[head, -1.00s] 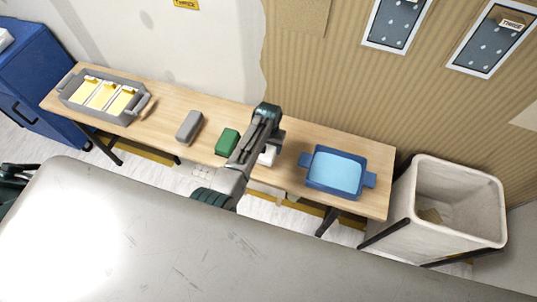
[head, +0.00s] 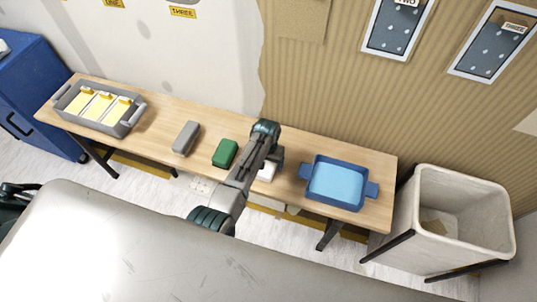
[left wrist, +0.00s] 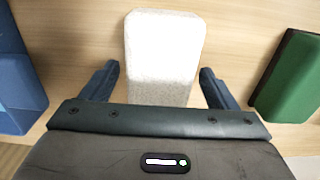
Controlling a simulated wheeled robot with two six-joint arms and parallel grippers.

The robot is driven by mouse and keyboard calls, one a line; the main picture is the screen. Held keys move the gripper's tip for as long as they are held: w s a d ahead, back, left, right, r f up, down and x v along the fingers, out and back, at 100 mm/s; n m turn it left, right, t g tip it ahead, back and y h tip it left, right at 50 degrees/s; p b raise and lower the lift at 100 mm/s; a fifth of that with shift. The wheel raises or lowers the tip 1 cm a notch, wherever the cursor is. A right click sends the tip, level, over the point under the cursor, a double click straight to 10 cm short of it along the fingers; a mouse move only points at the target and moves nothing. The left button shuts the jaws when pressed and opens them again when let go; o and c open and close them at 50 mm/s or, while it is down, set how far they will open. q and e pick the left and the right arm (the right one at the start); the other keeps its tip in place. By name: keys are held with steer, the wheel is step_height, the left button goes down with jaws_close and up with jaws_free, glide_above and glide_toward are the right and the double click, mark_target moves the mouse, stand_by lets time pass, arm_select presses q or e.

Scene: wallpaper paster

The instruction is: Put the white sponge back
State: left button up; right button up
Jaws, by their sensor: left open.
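The white sponge (left wrist: 163,55) lies on the wooden table in the left wrist view, between the two open fingers of my left gripper (left wrist: 158,82). A gap shows on each side, so the fingers do not touch it. In the head view, the white sponge (head: 267,171) is partly hidden behind my left gripper (head: 270,145), which is over the table between the green block and the blue tray. My right gripper cannot be made out in these frames.
A green block (head: 225,153) and a grey block (head: 186,138) lie to the left. A blue tray (head: 338,184) of light blue liquid stands to the right. A grey tray (head: 72,108) with yellow pieces is at the far left. A white bin (head: 440,250) stands right of the table (head: 300,147).

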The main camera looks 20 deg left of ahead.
arm_select(q)
steer(key=r, duration=0.6)
steer(key=d+r, duration=0.1)
steer(key=r, duration=0.2)
steer(key=shift+w, duration=0.15)
steer(key=shift+r, duration=0.8)
